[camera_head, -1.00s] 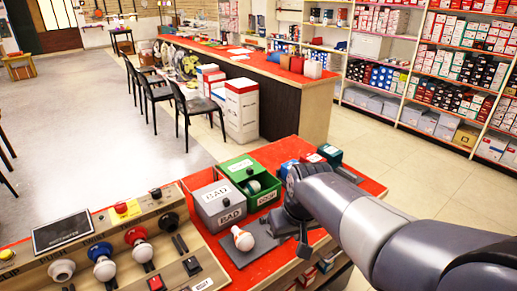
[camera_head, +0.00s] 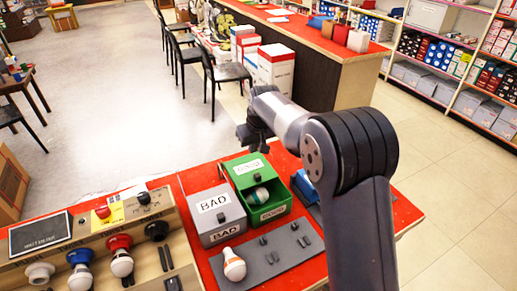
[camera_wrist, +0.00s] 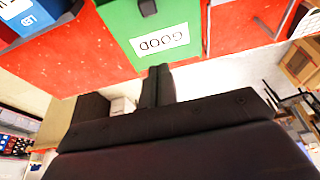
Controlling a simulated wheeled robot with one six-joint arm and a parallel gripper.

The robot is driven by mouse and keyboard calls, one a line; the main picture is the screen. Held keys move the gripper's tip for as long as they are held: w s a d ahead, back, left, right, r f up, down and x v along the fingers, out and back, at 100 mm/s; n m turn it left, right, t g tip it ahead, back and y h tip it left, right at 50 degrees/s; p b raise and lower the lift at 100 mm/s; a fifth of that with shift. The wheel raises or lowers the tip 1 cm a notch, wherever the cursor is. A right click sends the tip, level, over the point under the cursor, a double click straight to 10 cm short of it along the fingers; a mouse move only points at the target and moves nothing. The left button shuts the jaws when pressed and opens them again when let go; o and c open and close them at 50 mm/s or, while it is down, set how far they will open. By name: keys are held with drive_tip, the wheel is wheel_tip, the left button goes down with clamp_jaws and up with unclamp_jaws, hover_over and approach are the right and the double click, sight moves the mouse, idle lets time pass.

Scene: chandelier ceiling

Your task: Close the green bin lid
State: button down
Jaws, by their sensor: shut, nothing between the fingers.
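The green bin (camera_head: 274,211) with a GOOD label on its front stands on the red table. Its green lid (camera_head: 239,180), with a white label and a dark knob, is open toward the back, and a white bulb (camera_head: 262,194) shows in the opening. The lid also shows in the wrist view (camera_wrist: 118,18), its GOOD label upside down. My gripper (camera_head: 252,143) is above and beyond the lid's back edge in the head view. In the wrist view its fingers (camera_wrist: 157,73) are together and empty, just short of the lid's label edge.
A grey BAD bin (camera_head: 224,233) stands left of the green bin. A blue bin (camera_head: 303,187) is on the right, partly behind my arm. A control panel (camera_head: 90,245) fills the left.

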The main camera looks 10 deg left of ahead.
sight(252, 171)
drive_tip(key=p+x, duration=0.2)
drive_tip(key=x, duration=0.6)
drive_tip(key=shift+a+f, duration=0.1)
drive_tip(key=shift+f, duration=0.05)
drive_tip(key=shift+s+d+p, duration=0.35)
drive_tip(key=shift+s+d, duration=0.55)
drive_tip(key=shift+s, duration=0.2)
drive_tip(key=shift+s+d, duration=0.35)
drive_tip(key=shift+s, duration=0.1)
drive_tip(key=shift+s, duration=0.1)
